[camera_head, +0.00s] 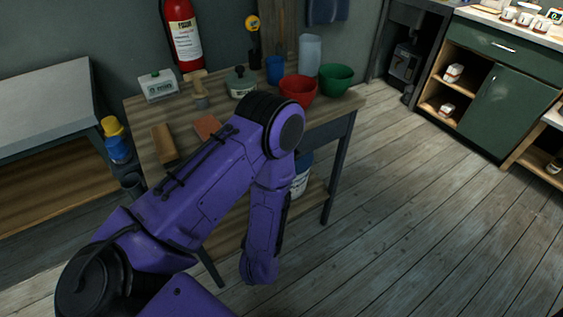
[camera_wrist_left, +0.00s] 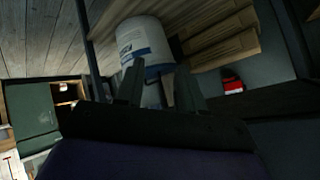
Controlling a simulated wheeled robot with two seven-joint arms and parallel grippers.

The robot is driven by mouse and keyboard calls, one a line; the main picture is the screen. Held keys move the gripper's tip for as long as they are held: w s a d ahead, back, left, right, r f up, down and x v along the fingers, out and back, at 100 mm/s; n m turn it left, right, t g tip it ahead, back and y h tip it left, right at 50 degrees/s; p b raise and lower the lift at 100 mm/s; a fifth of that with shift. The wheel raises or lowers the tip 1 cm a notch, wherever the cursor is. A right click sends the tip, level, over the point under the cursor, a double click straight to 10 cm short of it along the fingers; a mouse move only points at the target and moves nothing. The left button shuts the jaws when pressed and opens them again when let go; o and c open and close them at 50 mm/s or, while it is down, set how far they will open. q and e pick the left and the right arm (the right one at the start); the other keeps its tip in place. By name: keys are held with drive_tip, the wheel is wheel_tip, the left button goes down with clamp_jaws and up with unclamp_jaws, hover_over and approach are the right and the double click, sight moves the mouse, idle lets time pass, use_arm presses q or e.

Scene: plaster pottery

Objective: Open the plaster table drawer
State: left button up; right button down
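The plaster table (camera_head: 330,108) is a wooden-topped table with dark legs in the head view. Its front is largely hidden by my purple left arm, and I cannot make out the drawer or its handle. The arm bends over the table's front right part and hangs down before it, hiding its gripper from the head. In the left wrist view my left gripper (camera_wrist_left: 159,78) has two dark fingers apart with nothing visibly held. A white bucket with a blue band (camera_wrist_left: 140,42) lies beyond the fingers, apparently under the table. My right gripper is in neither view.
On the tabletop stand a red bowl (camera_head: 299,90), a green bowl (camera_head: 337,78), a blue cup (camera_head: 275,70) and a wooden block (camera_head: 164,143). A green cabinet (camera_head: 507,108) stands at the right. The plank floor (camera_head: 420,210) between is clear.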

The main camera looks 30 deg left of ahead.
use_arm(q)
drive_tip(key=w+d+r+m+g+y+b, duration=0.1)
drive_tip(key=w+d+r+m+y, duration=0.25)
drive_tip(key=w+r, duration=0.35)
drive_tip(key=w+d+r+m+g+y, duration=0.1)
drive_tip(key=w+d+r+m+y, duration=0.3)
drive_tip(key=r, duration=0.6)
drive_tip(key=shift+n+y, duration=0.35)
drive_tip(key=shift+n, duration=0.3)
drive_tip(key=x, duration=0.5)
drive_tip(key=w+x, duration=0.1)
drive_tip(key=x, duration=0.5)
drive_tip(key=shift+w+a, duration=0.1)
drive_tip(key=shift+w, duration=0.05)
clamp_jaws()
